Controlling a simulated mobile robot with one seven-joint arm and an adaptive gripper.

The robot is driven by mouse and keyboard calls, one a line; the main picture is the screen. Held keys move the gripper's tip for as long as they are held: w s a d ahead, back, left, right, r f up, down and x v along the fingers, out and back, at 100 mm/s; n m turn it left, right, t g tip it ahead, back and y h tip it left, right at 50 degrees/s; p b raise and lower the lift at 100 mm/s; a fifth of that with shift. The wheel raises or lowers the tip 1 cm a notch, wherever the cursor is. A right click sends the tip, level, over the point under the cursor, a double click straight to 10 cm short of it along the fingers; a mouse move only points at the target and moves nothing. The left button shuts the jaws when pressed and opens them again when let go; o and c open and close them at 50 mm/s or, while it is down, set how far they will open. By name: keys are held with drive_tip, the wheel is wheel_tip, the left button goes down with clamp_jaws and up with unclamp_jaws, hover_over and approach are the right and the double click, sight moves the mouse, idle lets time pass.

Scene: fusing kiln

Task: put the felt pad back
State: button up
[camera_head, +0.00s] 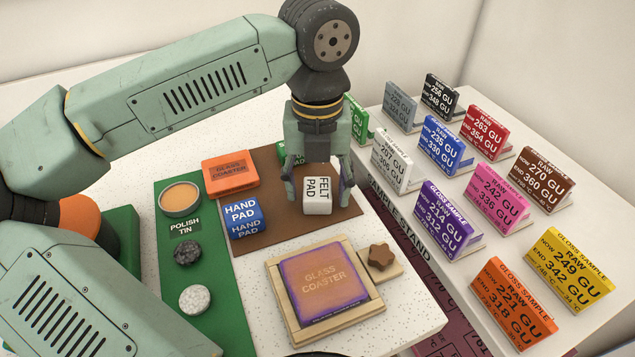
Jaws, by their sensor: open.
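The felt pad (317,196) is a small white block with dark lettering. It lies on a brown mat (345,207) near the middle of the table. My gripper (318,198) points down over it with its fingers apart, one on each side of the pad. I cannot tell whether the fingers touch it. Left of it on the mat are a blue hand pad (243,217) and an orange glass coaster block (231,173). A green block (291,152) is partly hidden behind my gripper.
A purple and orange glass coaster (322,282) sits in a wooden frame (370,306) in front. A green strip (188,263) at left holds a polish tin (180,198) and two round pads. A sample stand (405,198) with several coloured cards is at right.

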sight(317, 188)
drive_tip(key=shift+r, duration=0.15)
drive_tip(key=shift+r+p, duration=0.2)
drive_tip(key=shift+p, duration=0.1)
wheel_tip(317, 188, up, 12)
drive_tip(key=b, duration=0.1)
drive_tip(key=shift+f+b, duration=0.15)
drive_tip(key=shift+b, duration=0.15)
